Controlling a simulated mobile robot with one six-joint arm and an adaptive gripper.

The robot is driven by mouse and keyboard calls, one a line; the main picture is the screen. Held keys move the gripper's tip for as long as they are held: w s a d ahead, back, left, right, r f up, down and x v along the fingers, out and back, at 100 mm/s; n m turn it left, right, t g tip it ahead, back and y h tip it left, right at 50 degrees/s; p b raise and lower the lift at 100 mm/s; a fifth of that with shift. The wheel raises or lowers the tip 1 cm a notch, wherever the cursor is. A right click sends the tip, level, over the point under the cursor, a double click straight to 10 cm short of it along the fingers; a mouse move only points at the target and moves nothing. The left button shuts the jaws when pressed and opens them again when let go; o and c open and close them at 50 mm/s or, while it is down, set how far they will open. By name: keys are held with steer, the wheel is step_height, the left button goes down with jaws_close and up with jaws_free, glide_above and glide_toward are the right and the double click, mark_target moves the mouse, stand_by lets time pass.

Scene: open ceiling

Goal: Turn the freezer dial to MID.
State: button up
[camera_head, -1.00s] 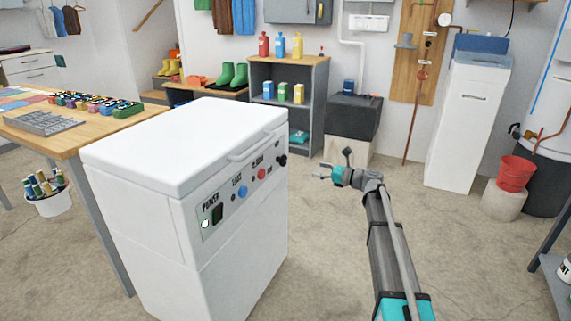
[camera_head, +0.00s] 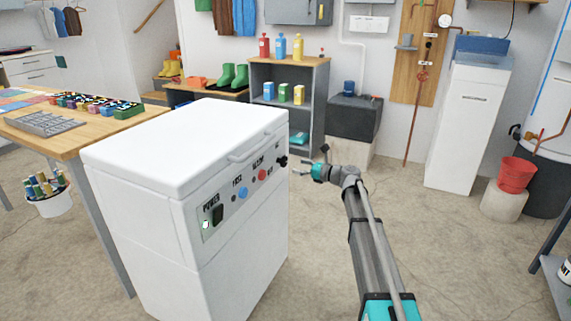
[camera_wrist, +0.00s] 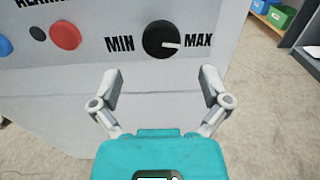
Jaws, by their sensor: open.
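The white chest freezer (camera_head: 186,145) stands in the left middle of the head view, its control panel facing right. The black dial (camera_wrist: 161,40) sits between the MIN and MAX labels in the wrist view. Its white pointer mark points right, toward MAX. The dial also shows as a small dark knob at the panel's right end in the head view (camera_head: 282,162). My gripper (camera_wrist: 157,82) is open, its two fingers apart and empty, just below the dial in the wrist picture. In the head view my gripper (camera_head: 300,172) is close to the right of the dial.
A red button (camera_wrist: 65,35) and part of a blue one (camera_wrist: 4,45) lie left of the dial on the panel. A wooden workbench (camera_head: 68,135) is left of the freezer. The floor (camera_head: 320,245) right of the freezer is clear apart from my arm.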

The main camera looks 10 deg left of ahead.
mark_target(286, 163)
steer(key=shift+x, duration=3.1)
steer(key=shift+c, duration=0.2)
steer(key=c, duration=1.1)
steer(key=shift+d, duration=0.2)
steer(key=shift+a, duration=0.15)
